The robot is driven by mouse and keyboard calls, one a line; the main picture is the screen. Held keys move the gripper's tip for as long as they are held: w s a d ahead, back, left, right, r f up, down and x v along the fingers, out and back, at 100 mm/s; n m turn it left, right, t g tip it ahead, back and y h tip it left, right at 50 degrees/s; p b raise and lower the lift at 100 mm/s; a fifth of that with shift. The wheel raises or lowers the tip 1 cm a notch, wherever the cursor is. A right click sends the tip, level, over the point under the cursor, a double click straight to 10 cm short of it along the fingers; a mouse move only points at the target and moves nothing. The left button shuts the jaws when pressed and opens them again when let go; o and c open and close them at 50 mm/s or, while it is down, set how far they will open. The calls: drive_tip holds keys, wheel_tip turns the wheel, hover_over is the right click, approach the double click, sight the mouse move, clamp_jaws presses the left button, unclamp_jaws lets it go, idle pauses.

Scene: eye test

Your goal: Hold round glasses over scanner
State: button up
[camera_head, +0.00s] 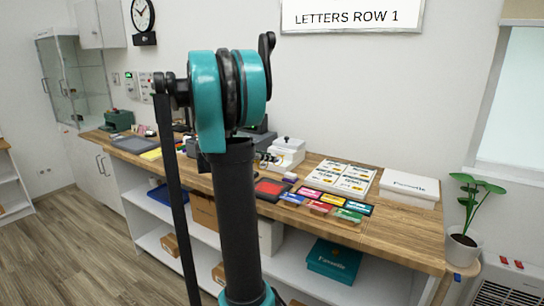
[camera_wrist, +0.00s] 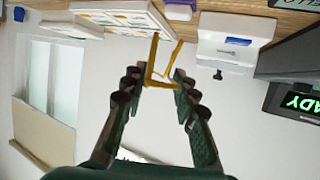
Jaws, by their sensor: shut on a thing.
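My gripper (camera_wrist: 160,82) is shut on a thin yellow frame (camera_wrist: 151,62) in the wrist view. It looks like glasses seen nearly edge-on; I cannot see whether the lenses are round. A white device (camera_wrist: 235,42) with a blue label stands on the bench beyond the fingers, to the right. A dark device with a lit green display (camera_wrist: 302,102) reading "READY" is at the right edge. I cannot tell for sure which one is the scanner. The frame appears apart from both. In the head view, a white device (camera_head: 287,153) shows behind my arm; my gripper is hidden there.
The wooden bench (camera_head: 405,215) runs along the wall. It carries a chart of printed cards (camera_head: 340,180), a white box (camera_head: 409,187), several coloured cases (camera_head: 325,198) and a red-and-black tray (camera_head: 270,188). A potted plant (camera_head: 463,245) stands at the right end.

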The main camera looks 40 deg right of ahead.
drive_tip(key=shift+f, duration=3.4)
drive_tip(key=shift+r, duration=2.55)
drive_tip(key=s+a+r, duration=0.3)
drive_tip(key=s+a, duration=0.5)
drive_tip(key=s, duration=0.4)
drive_tip(key=shift+s, duration=0.35)
